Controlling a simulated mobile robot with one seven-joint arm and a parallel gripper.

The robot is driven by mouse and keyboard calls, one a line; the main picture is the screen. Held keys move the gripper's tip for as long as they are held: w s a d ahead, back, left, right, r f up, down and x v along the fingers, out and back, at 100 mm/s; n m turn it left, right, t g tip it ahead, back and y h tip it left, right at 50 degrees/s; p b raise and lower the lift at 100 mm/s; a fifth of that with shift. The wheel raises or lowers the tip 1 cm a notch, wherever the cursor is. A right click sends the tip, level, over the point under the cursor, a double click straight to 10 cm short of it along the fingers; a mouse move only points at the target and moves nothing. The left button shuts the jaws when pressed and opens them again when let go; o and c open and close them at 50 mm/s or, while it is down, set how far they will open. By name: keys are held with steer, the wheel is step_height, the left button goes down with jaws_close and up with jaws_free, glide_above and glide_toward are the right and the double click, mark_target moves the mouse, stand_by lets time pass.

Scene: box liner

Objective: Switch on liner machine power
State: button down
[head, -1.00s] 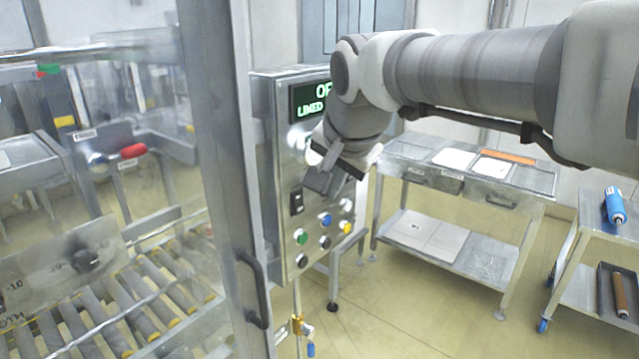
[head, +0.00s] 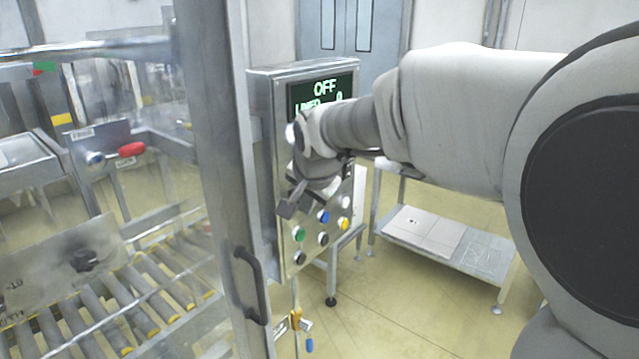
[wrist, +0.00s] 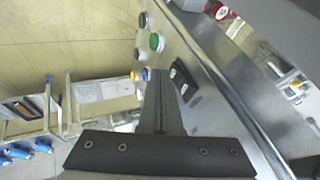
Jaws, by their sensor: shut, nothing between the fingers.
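The control panel (head: 262,110) stands upright beside the liner machine. Its display (head: 325,88) reads "OFF", with a "LINED" line partly hidden by my arm. Green (head: 299,234), blue (head: 323,216), yellow (head: 344,223), white and black buttons show on its lower face. In the wrist view a black switch (wrist: 183,82) sits on the panel face, just right of my fingers; in the head view my gripper hides it. My gripper (head: 288,207) is shut and empty, close to the panel face above the green button. I cannot tell whether it touches; the wrist view shows its fingers (wrist: 160,95) together.
A clear guard door with a grey frame (head: 205,150) and a dark handle (head: 254,285) stands left of the panel. Rollers (head: 130,315) lie behind it. A steel table (head: 480,265) stands behind to the right. A valve (head: 300,322) hangs below the panel.

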steer(key=shift+w+a, duration=0.15)
steer(key=shift+f+b, duration=0.15)
steer(key=shift+b, duration=0.15)
steer(key=shift+w+a+b, duration=0.1)
steer(key=shift+a+b, duration=0.05)
steer(key=shift+b, duration=0.15)
